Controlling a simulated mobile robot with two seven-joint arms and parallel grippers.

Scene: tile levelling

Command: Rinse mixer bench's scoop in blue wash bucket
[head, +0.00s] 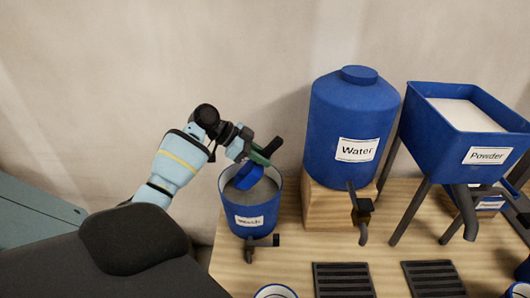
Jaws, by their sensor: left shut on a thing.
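The blue wash bucket (249,219), labelled "Wash", stands at the left end of the wooden bench with grey liquid (262,200) inside. My left gripper (262,153) is above the bucket's far rim, shut on the green handle of the scoop. The scoop (248,175) has a blue bowl that hangs at the bucket's mouth, tilted. I cannot tell whether the bowl touches the liquid. My right gripper is not in view.
A blue water tank (350,118) with a tap stands on a wooden block (323,207). A blue powder hopper (455,120) stands on legs to its right. Two dark grates (342,280) and a blue-rimmed container (275,292) are at the front. A tap (262,242) juts from the bucket.

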